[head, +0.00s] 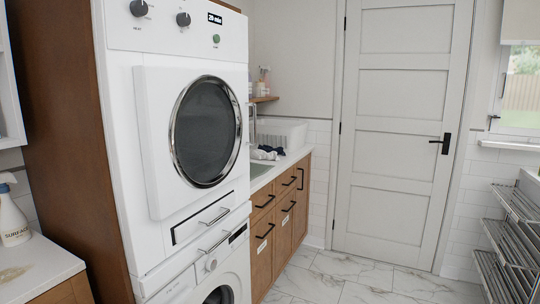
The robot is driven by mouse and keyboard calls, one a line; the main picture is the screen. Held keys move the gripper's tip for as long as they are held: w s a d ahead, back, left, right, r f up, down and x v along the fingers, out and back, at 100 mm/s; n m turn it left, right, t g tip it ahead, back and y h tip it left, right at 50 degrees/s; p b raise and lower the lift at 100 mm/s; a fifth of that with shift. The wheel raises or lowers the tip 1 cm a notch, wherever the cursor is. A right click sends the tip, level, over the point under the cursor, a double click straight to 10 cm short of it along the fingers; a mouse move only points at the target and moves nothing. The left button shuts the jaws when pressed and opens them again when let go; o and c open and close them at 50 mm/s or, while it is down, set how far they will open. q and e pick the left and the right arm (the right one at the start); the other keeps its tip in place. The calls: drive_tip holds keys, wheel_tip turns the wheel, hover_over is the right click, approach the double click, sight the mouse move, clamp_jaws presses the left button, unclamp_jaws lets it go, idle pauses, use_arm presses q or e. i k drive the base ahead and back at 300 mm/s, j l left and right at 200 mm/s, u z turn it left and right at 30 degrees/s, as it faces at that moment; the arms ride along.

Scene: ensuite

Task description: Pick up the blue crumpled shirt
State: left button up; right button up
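A small bundle of crumpled cloth (266,153), dark navy and white, lies on the counter by the sink behind the stacked machines. It is small and partly indistinct, so I cannot tell whether it is the blue shirt. No other blue garment shows. Neither of my grippers is in view.
A white dryer (152,130) stands on a washer (222,284) beside a tall brown panel (62,130). Wooden drawers (262,246) run under the counter. A closed white door (392,130) is at the back. Metal racks (512,245) stand at right. Marble floor (350,284) is clear.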

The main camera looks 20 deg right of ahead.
sight(268, 148)
drive_tip(key=k+l+z, duration=0.1)
drive_tip(key=k, duration=1.05)
drive_tip(key=l+z, duration=0.1)
drive_tip(key=z, duration=1)
drive_tip(key=i+j, duration=0.1)
drive_tip(key=i, duration=1.4)
drive_tip(key=i+j, duration=0.15)
drive_tip(key=i, duration=0.65)
drive_tip(key=i+j, duration=0.1)
drive_tip(key=i, duration=0.65)
drive_tip(key=i+z, duration=0.1)
drive_tip(key=i, duration=0.65)
drive_tip(key=i+j, duration=0.2)
drive_tip(key=i, duration=0.55)
